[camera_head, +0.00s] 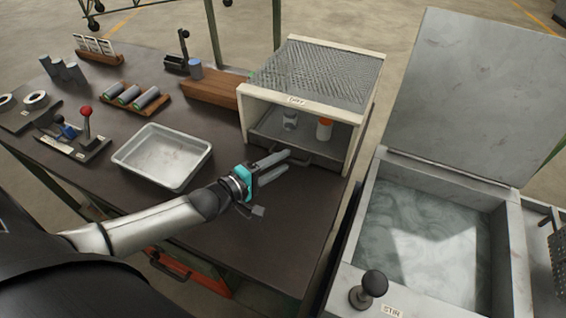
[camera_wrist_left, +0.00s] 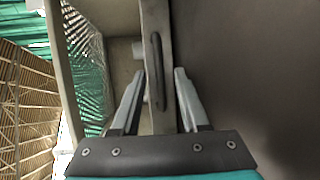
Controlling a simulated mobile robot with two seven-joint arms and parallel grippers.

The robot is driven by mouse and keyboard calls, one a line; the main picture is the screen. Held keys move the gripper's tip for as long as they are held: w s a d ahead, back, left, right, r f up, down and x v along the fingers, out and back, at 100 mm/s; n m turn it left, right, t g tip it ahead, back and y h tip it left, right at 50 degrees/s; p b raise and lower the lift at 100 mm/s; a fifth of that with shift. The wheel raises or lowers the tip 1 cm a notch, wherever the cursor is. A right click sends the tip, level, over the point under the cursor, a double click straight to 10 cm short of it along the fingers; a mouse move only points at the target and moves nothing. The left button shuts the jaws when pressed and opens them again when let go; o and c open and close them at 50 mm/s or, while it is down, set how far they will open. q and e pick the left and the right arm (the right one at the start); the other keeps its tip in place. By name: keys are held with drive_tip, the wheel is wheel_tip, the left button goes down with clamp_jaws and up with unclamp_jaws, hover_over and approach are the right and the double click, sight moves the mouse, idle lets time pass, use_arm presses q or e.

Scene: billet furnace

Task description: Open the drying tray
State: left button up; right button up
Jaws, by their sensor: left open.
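The drying tray (camera_head: 266,126) sits inside a pale open-fronted box (camera_head: 350,124) with a mesh top and a "DRY" label. A white container (camera_head: 290,120) and an orange-and-white one (camera_head: 324,129) stand on it. Its dark handle (camera_head: 318,160) is on the front and also shows in the left wrist view (camera_wrist_left: 156,62). My left gripper (camera_head: 289,161) is open at the handle's left part. In the wrist view the handle lies between the open fingers (camera_wrist_left: 159,72); I cannot tell whether they touch it. My right gripper is out of view.
A metal pan (camera_head: 163,156) lies left of my left gripper. A wooden block (camera_head: 208,89) stands beside the box. A basin with a raised lid (camera_head: 484,90) and a STIR knob (camera_head: 374,283) is at the right.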

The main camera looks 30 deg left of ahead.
use_arm(q)
drive_tip(key=shift+w+d+f, duration=0.1)
drive_tip(key=shift+w+d, duration=0.1)
drive_tip(key=shift+w, duration=0.35)
clamp_jaws()
idle(1.2)
